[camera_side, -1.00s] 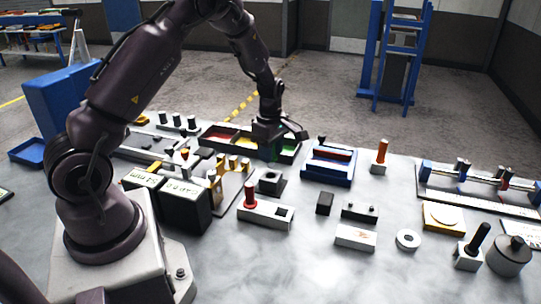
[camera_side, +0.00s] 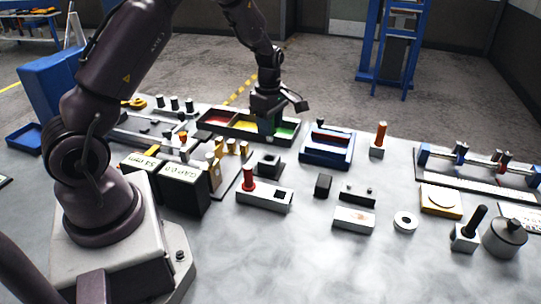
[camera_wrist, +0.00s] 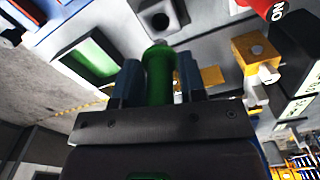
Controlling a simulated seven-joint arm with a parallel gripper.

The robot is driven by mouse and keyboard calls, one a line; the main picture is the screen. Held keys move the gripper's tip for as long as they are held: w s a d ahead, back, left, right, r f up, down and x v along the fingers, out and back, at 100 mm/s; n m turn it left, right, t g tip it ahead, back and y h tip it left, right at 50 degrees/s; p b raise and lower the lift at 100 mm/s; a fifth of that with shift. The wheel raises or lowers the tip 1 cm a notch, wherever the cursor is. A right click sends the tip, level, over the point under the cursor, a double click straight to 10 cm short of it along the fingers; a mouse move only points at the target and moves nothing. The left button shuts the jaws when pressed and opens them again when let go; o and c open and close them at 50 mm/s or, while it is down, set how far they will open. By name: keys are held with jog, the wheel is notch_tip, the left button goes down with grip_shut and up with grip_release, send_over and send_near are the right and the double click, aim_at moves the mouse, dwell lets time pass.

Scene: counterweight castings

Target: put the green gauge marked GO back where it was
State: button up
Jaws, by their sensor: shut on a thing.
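My gripper (camera_side: 266,122) is shut on the green gauge (camera_wrist: 159,75), which stands between its two fingers in the wrist view. In the side view the gripper is over the right part of the three-colour tray (camera_side: 232,133), and the gauge is mostly hidden. The GO marking cannot be read. A white gauge block (camera_side: 262,203) lies nearer the camera. The red gauge (camera_side: 249,178) stands in its left part, and a square opening at its right end is empty. The red gauge also shows at the top of the wrist view (camera_wrist: 262,6), with "NO" readable.
A dark block with a hole (camera_side: 267,168) stands between tray and gauge block. Two black boxes (camera_side: 184,190) and a plate with yellow posts (camera_side: 228,160) are to the left. A blue fixture (camera_side: 328,150) is to the right.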

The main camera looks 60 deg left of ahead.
jog(key=s+d+m, duration=0.1)
jog(key=s+d, duration=0.1)
jog(key=d, duration=1.1)
jog(key=shift+n, duration=0.5)
jog(key=shift+s+d+f, duration=0.1)
jog(key=shift+s+f, duration=0.15)
jog(key=shift+f, duration=1.2)
jog(key=shift+s+a+f, duration=0.1)
jog(key=shift+s+f, duration=0.2)
jog(key=shift+f, duration=1.1)
jog(key=shift+s+d+f, duration=0.1)
jog(key=shift+s+f, duration=0.15)
jog(key=shift+f, duration=1.2)
jog(key=shift+f, duration=0.2)
jog(key=o, duration=0.9)
jog(key=shift+c, duration=0.2)
